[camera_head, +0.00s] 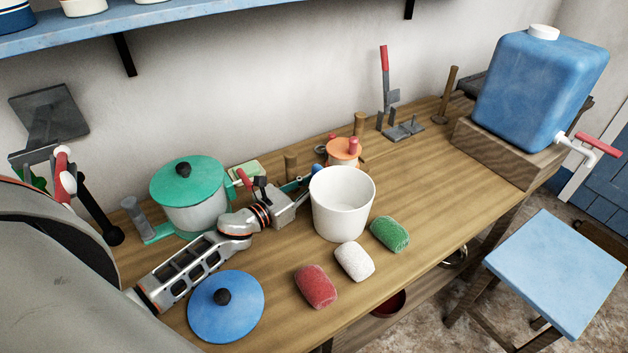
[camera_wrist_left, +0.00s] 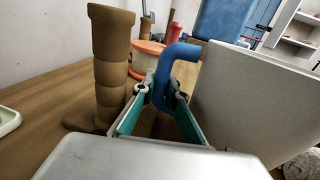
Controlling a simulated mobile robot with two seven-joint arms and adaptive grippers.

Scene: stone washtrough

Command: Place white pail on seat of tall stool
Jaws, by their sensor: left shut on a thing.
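The white pail (camera_head: 340,210) stands upright on the wooden bench, near its front edge. In the left wrist view the pail (camera_wrist_left: 255,100) fills the right side, with a bent blue handle (camera_wrist_left: 170,68) on its near side. My left gripper (camera_head: 303,187) is at the pail's left side, shut on that handle; its teal finger pads (camera_wrist_left: 160,112) show on both sides of it. The stool (camera_head: 552,270) has a bare light-blue square seat and stands on the floor at the right, apart from the bench. My right gripper is not in view.
Red, white and green rolls (camera_head: 354,261) lie right in front of the pail. A blue lid (camera_head: 226,306), a green-lidded pot (camera_head: 190,190), wooden posts and an orange spool (camera_head: 343,152) are around my arm. A blue water container (camera_head: 535,90) stands at the bench's right end.

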